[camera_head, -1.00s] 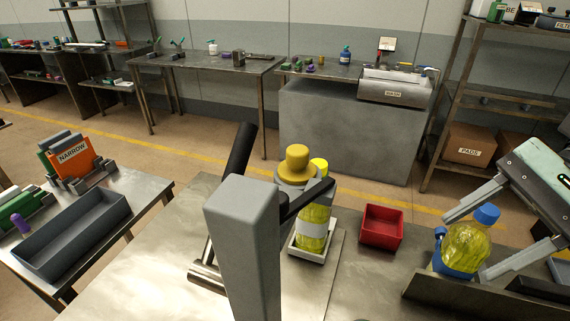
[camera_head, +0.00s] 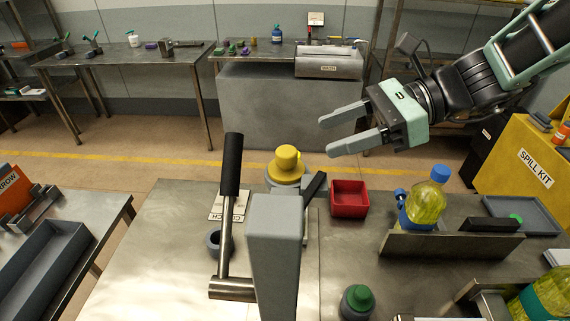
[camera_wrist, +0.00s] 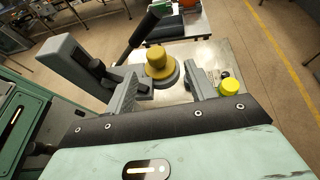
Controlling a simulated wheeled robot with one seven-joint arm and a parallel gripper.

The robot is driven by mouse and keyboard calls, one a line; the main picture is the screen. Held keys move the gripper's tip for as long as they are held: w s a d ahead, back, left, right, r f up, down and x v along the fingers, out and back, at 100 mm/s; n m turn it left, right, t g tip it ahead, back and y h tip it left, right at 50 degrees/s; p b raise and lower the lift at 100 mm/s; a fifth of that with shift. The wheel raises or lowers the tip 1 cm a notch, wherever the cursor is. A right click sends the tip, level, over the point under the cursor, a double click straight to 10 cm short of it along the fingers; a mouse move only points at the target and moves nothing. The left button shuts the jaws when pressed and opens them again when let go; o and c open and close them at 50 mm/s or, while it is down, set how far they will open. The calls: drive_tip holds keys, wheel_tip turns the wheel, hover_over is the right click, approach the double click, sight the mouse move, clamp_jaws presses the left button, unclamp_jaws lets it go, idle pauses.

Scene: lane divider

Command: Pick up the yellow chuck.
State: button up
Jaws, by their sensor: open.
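The yellow chuck (camera_head: 287,165) is a stepped yellow knob on a grey round base, upright on the metal bench behind a grey post. In the wrist view the chuck (camera_wrist: 158,62) shows beyond my fingers, roughly between them. My gripper (camera_head: 328,135) is open, with nothing between its fingers. It appears above and to the right of the chuck in the head view, apart from it. Both fingers also show in the wrist view (camera_wrist: 166,88). The post hides the bench just in front of the chuck.
A grey post (camera_head: 275,250) with a black-handled lever (camera_head: 231,165) stands close in front of the chuck. A red bin (camera_head: 349,198) and a blue-capped bottle (camera_head: 427,203) are to the right. A yellow-green cap (camera_wrist: 230,86) shows by the right finger in the wrist view.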

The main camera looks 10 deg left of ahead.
sight(289, 150)
drive_tip(key=x, duration=0.3)
drive_tip(key=shift+a+f+p, duration=0.1)
drive_tip(key=shift+a+p, duration=0.1)
drive_tip(key=shift+p, duration=0.15)
drive_tip(key=shift+s+a+p, duration=0.25)
drive_tip(key=shift+a+p, duration=0.25)
drive_tip(key=x, duration=0.1)
drive_tip(key=p+x, duration=0.2)
drive_tip(key=shift+s+a+f, duration=0.15)
drive_tip(key=shift+s, duration=0.15)
drive_tip(key=shift+a+f, duration=0.25)
drive_tip(key=shift+a, duration=0.15)
drive_tip(key=c, duration=1.1)
drive_tip(key=shift+r, duration=0.1)
drive_tip(key=shift+c, duration=0.2)
